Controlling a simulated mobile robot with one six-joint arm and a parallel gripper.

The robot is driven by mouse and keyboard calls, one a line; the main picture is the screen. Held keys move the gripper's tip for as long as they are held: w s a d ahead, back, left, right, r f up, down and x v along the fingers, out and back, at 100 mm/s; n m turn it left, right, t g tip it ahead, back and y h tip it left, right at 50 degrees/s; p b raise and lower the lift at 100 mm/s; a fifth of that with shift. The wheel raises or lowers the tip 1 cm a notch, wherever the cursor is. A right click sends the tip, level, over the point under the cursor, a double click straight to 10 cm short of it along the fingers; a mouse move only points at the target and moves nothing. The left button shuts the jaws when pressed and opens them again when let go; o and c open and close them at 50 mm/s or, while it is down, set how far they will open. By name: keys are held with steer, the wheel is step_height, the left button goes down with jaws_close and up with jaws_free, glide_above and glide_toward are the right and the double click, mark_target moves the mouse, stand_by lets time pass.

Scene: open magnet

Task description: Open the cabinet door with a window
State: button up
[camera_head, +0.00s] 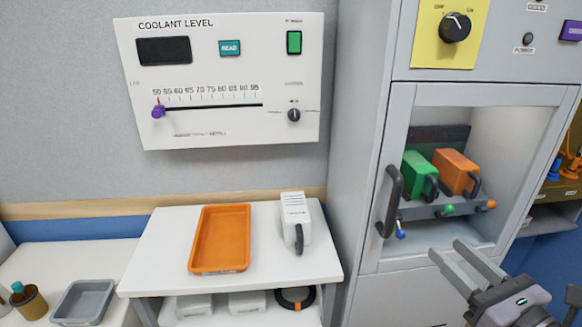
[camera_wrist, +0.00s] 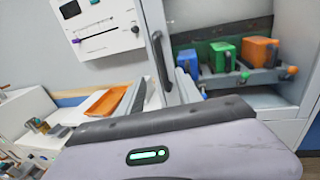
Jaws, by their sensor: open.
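The grey cabinet door with a window (camera_head: 398,120) is on the right in the head view and appears shut. Its dark curved handle (camera_head: 390,200) is upright on the left side of the frame. In the wrist view the handle (camera_wrist: 162,62) shows above my gripper's body, left of the window opening. My gripper (camera_head: 446,247) is open and empty, in front of the lower part of the door, to the right of and below the handle. It is apart from the handle.
Behind the window are a green box (camera_head: 419,172), an orange box (camera_head: 456,171) and, in the wrist view, a blue box (camera_wrist: 187,63). Left of the cabinet, a white table (camera_head: 160,262) holds an orange tray (camera_head: 220,238) and a white handled box (camera_head: 295,218). A coolant panel (camera_head: 220,75) hangs above.

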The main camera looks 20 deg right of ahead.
steer(key=p, duration=0.3)
glide_toward(398, 203)
steer(key=w+b, duration=0.1)
steer(key=w, duration=1)
steer(key=shift+d, duration=0.15)
jaws_close()
stand_by(0.5)
